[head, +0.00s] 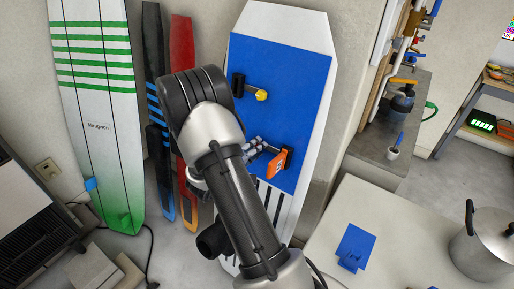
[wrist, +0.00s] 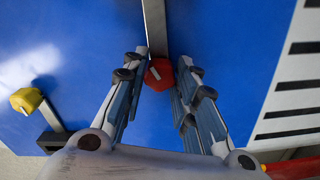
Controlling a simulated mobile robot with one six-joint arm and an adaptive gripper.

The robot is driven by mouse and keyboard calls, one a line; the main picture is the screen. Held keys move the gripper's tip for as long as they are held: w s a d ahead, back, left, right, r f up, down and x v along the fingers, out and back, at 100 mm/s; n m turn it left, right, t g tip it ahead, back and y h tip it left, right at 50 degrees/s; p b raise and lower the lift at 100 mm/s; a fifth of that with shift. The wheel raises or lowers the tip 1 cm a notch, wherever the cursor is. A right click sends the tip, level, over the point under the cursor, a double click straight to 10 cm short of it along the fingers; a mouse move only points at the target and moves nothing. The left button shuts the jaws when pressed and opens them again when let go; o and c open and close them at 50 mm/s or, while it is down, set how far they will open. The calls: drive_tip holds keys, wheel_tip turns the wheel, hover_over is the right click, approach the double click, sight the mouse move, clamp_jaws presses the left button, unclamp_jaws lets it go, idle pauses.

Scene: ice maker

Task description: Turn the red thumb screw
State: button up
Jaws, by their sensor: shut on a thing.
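The red thumb screw (wrist: 158,75) sits at the end of a grey metal bar (wrist: 155,28) in front of the blue panel (wrist: 235,60) in the wrist view. My gripper (wrist: 164,66) has its fingers on both sides of the screw, shut on it. The left fingers lie close along its left side and the right fingers along its right. In the head view my arm covers much of the panel (head: 290,70), and I cannot make out the screw there. Grey finger parts of my gripper (head: 255,147) show beside my arm.
A yellow knob (wrist: 25,100) on a bracket stands left of my gripper; it also shows high on the panel in the head view (head: 261,95). A striped surfboard (head: 100,120) leans at left. A table (head: 410,225) with a pot (head: 485,245) is at right.

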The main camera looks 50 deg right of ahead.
drive_tip(key=shift+m, duration=1.7)
drive_tip(key=shift+m, duration=0.7)
drive_tip(key=o, duration=0.7)
drive_tip(key=shift+v, duration=3.05)
